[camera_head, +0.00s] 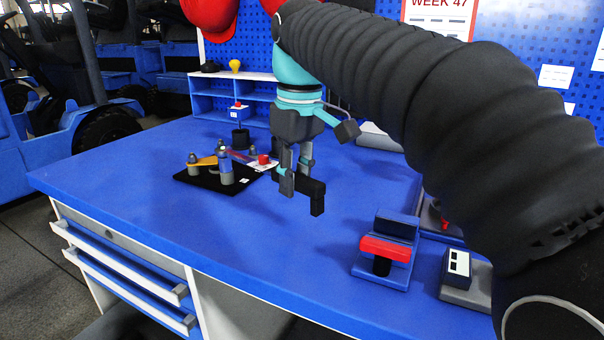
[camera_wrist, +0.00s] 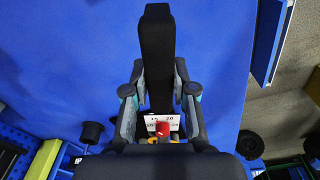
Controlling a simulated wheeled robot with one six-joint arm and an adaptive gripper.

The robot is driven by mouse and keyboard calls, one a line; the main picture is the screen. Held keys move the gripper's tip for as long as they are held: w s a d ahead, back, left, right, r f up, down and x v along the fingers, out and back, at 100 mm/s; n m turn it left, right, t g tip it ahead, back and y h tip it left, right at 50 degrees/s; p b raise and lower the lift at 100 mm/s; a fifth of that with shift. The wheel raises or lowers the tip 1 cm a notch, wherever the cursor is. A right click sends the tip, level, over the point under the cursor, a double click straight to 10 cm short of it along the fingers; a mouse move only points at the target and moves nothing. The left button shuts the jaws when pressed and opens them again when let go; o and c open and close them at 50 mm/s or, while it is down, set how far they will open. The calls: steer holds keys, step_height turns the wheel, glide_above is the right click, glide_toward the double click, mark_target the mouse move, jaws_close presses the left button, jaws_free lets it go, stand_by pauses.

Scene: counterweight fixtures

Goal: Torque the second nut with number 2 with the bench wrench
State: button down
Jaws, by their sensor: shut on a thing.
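My gripper (camera_head: 297,178) is above the blue bench, shut on a black bar-shaped tool (camera_head: 317,195), which I take for the bench wrench. In the wrist view the black bar (camera_wrist: 157,50) reaches away between the fingers of my gripper (camera_wrist: 159,90). A black fixture plate (camera_head: 205,177) lies left of my gripper in the head view, apart from the tool. It carries a yellow arm (camera_head: 203,161) and several grey posts. I cannot make out the nuts or their numbers. A white scale card (camera_wrist: 152,122) with a red piece (camera_wrist: 163,130) shows between the fingers.
A red and blue fixture (camera_head: 385,250) and a grey block with a white label (camera_head: 458,264) stand at the right of the blue bench (camera_head: 200,225). A blue shelf (camera_head: 255,95) stands at the back. The front-middle of the bench is clear.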

steer(key=shift+r, duration=0.15)
steer(key=shift+r+p, duration=0.95)
steer(key=shift+r, duration=1.1)
